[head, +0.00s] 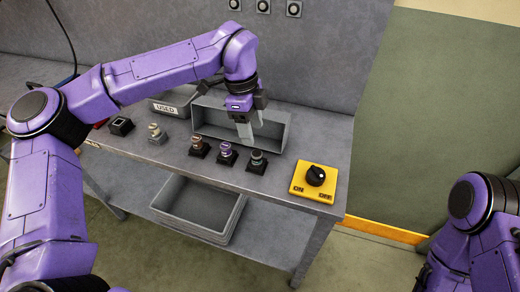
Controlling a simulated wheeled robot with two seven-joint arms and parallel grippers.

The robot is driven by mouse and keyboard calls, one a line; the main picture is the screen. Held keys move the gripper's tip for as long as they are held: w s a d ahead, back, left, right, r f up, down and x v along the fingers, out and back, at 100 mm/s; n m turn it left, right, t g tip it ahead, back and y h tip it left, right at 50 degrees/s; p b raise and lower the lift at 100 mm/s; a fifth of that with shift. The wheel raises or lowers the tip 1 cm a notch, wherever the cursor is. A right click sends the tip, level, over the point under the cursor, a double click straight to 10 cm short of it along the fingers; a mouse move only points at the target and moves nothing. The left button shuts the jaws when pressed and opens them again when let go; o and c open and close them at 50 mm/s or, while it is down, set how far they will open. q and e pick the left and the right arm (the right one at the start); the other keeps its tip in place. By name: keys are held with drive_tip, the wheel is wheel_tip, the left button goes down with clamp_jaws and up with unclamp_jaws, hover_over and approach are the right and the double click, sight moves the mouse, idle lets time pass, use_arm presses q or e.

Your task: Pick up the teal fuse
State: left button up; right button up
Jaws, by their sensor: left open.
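The teal fuse (257,157) stands upright in a small black holder at the right end of the row of fuses on the bench. My left gripper (252,127) is open and empty, pointing down. In the picture it is just above the teal fuse, in front of the open grey bin, and apart from the fuse. My right arm shows at the right edge, but its gripper is out of view.
Purple (226,151), brown (198,143) and beige (155,130) fuses stand to the left. An empty-looking black holder (121,126) is farther left. A yellow switch box (314,183) sits right. The grey bin (278,118) and a box labelled USED (165,108) stand behind.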

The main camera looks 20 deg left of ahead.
sight(257, 154)
use_arm(q)
drive_tip(key=f+p, duration=0.1)
drive_tip(key=f, duration=0.1)
drive_tip(key=d+f+p, duration=0.1)
drive_tip(key=f, duration=0.4)
drive_tip(key=shift+s+d+f+p, duration=0.25)
drive_tip(key=shift+s+f+p, duration=0.1)
drive_tip(key=shift+f+p, duration=0.05)
drive_tip(key=shift+s+f, duration=0.15)
drive_tip(key=shift+f, duration=0.2)
clamp_jaws()
